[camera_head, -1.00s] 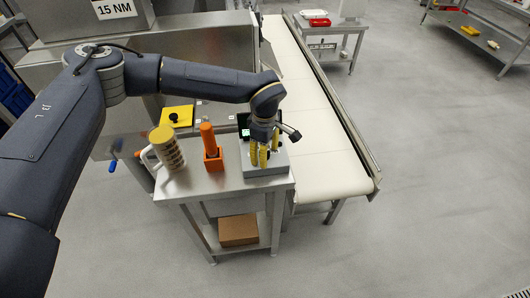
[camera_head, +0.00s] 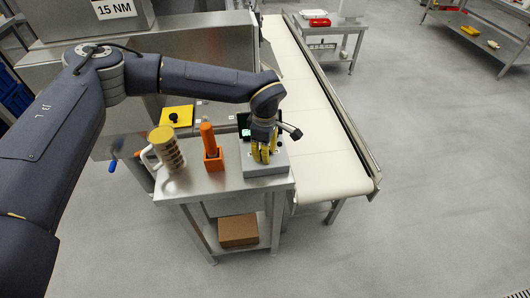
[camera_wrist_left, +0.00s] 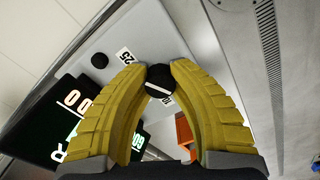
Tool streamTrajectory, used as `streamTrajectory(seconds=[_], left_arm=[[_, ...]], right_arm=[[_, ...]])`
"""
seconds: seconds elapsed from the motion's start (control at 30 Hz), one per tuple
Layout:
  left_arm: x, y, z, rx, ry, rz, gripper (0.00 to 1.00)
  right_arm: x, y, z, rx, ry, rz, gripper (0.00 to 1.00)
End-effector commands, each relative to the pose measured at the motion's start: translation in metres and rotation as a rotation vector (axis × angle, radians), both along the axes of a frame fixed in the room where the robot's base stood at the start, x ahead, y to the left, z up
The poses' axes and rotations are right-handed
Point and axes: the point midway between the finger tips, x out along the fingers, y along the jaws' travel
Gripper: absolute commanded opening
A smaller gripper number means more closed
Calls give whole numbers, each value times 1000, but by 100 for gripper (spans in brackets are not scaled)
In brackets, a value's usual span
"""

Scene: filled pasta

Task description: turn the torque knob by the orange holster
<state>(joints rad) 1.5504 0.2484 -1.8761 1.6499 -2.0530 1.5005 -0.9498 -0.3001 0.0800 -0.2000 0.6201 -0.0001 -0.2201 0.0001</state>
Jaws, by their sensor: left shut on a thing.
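The torque knob (camera_wrist_left: 160,80) is a round black knob with a white line, on the grey control box (camera_head: 280,166). In the left wrist view the two yellow fingers of my left gripper (camera_wrist_left: 159,74) are closed on it from both sides. In the head view my left gripper (camera_head: 263,153) is over the box, and the arm and fingers hide the knob. The orange holster (camera_head: 213,163) stands left of the box, with an orange-handled tool (camera_head: 207,138) upright in it. A corner of the holster (camera_wrist_left: 184,130) also shows in the left wrist view. My right gripper is not in view.
A white-handled holder with tan discs (camera_head: 166,146) stands at the left of the steel table (camera_head: 225,182). A yellow plate with a black knob (camera_head: 176,116) is behind. The white conveyor (camera_head: 322,150) runs along the right. A cardboard box (camera_head: 238,230) sits on the lower shelf.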

Motion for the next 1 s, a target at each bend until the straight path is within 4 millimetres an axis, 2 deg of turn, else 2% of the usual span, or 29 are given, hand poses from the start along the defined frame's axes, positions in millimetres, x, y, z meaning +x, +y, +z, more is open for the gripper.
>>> streamTrajectory(seconds=[1.0], left_arm=[[2,0,0,0,0,929,0]], right_arm=[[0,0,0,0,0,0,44]])
